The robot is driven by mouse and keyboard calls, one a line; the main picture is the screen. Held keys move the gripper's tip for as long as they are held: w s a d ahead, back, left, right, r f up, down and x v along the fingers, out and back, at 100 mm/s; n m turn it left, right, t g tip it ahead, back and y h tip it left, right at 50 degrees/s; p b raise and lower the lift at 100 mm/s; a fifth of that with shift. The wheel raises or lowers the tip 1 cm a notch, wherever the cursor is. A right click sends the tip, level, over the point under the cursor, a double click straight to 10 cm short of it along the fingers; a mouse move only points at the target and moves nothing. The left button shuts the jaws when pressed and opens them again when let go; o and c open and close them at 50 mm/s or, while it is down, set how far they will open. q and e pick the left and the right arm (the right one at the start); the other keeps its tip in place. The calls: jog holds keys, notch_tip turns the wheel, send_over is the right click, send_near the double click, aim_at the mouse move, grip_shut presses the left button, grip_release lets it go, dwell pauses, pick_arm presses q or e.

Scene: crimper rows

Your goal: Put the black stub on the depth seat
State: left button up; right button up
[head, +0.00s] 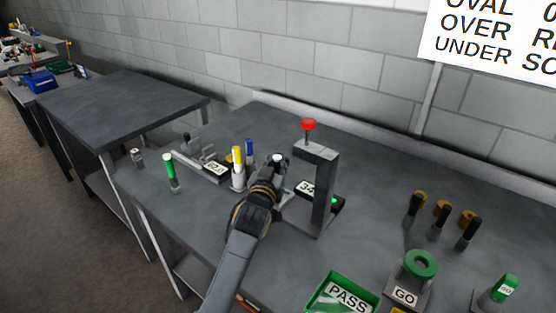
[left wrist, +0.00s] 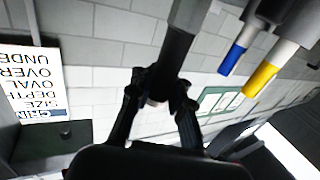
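My left gripper (head: 278,165) reaches over the table between the coloured stubs and the red-knobbed gauge stand (head: 325,190). In the left wrist view, its fingers (left wrist: 160,95) close around the end of the black stub (left wrist: 172,58), which has a grey body beyond its black sleeve. In the head view the hand mostly hides this stub; I cannot tell whether its foot touches anything. A low device with a numeric display (head: 213,168) stands left of the hand, and another display (head: 308,189) is at the gauge stand. No label shows which one is the depth seat. My right gripper is out of view.
Yellow (head: 237,165) and blue (head: 249,152) stubs stand close left of the hand. A green stub (head: 171,172) stands farther left. Several dark pins with orange parts, a green PASS tray (head: 322,302) and a GO ring gauge (head: 420,264) are at the right.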

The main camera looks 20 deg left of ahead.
pick_arm(q)
jog(key=o, duration=0.5)
jog(key=shift+r, duration=0.2)
jog(key=s, duration=0.8)
jog(key=s+b, duration=0.1)
jog(key=s, duration=0.3)
jog(key=shift+d, duration=0.35)
